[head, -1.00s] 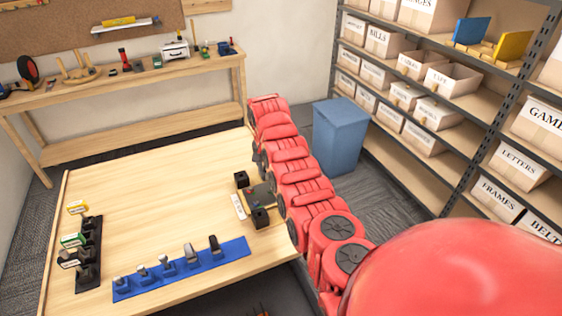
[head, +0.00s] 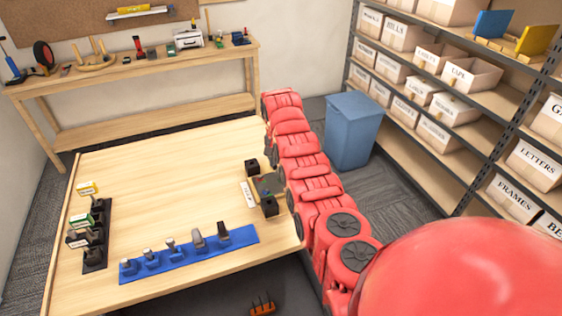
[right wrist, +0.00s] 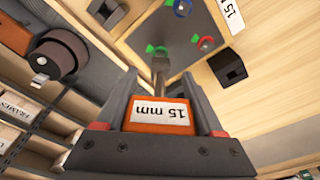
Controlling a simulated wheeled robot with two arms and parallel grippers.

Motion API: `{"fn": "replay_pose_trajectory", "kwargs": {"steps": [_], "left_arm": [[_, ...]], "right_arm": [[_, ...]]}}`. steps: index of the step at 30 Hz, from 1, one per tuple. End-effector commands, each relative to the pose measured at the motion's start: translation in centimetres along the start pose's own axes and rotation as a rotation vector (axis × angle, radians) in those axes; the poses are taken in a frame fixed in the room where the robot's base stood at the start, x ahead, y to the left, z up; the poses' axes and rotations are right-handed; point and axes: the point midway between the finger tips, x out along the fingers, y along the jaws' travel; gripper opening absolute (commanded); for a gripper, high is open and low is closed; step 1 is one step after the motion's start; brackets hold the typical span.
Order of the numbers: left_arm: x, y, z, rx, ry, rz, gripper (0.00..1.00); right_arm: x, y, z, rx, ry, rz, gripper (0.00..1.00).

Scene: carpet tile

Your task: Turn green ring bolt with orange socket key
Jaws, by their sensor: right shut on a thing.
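My right gripper (right wrist: 160,108) is shut on the orange socket key (right wrist: 157,126), whose label reads 15 mm. The key's metal shaft points away from the gripper to a dark plate (right wrist: 182,62). Its socket end is at the green ring bolt (right wrist: 152,49), which it partly hides; I cannot tell whether it is seated. A blue ring bolt (right wrist: 182,8) and a red ring bolt (right wrist: 206,43) are also on the plate, each with a small green marker beside it. The plate (head: 266,184) sits at the table's right edge in the head view. My left gripper is not in view.
Black blocks (head: 269,207) (head: 252,167) flank the plate. A blue strip (head: 245,236) holds several metal pieces at the table's front. A black rack (head: 95,258) with labelled handles stands at the left. The table's middle is clear. A blue bin (head: 352,130) and shelves are beyond my arm.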

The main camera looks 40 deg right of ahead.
Motion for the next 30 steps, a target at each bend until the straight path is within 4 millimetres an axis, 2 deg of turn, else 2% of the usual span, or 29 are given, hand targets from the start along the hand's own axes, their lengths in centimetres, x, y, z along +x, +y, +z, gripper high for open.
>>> {"fn": "replay_pose_trajectory", "kwargs": {"steps": [16, 20, 30], "left_arm": [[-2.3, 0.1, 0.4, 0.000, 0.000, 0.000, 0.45], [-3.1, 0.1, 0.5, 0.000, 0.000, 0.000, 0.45], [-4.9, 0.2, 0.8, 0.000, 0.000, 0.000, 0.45]], "right_arm": [[3.2, 0.0, 0.4, 0.001, 0.001, -0.001, 0.00], [3.6, 0.0, 0.5, 0.000, 0.001, -0.001, 0.00], [3.6, 0.0, 0.5, 0.121, -0.001, 0.017, 0.00]]}}
